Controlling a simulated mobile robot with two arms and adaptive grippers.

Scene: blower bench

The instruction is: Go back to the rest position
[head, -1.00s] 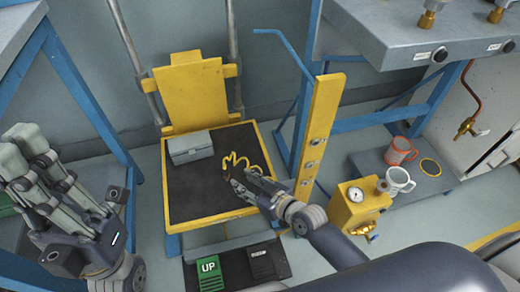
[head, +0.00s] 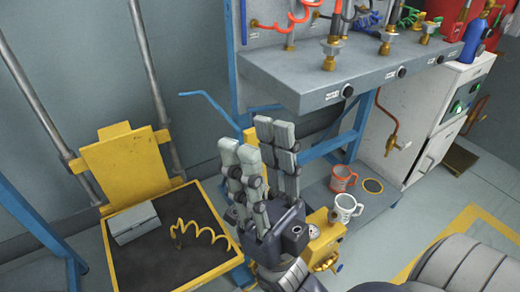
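My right gripper (head: 257,146) is raised in the middle of the head view, with its fingers pointing up. The fingers stand apart and nothing shows between them. It is to the right of the yellow lift table's dark platform (head: 165,266) and in front of the blue-framed bench. A yellow coil (head: 205,233) lies on the platform, apart from the gripper. A grey box (head: 133,222) sits to the left of the coil. My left gripper is out of view.
The grey bench (head: 350,75) with hoses and brass fittings is behind the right gripper. An orange mug (head: 341,178) and a white mug (head: 346,208) stand on a low shelf beside a yellow gauge unit (head: 326,232).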

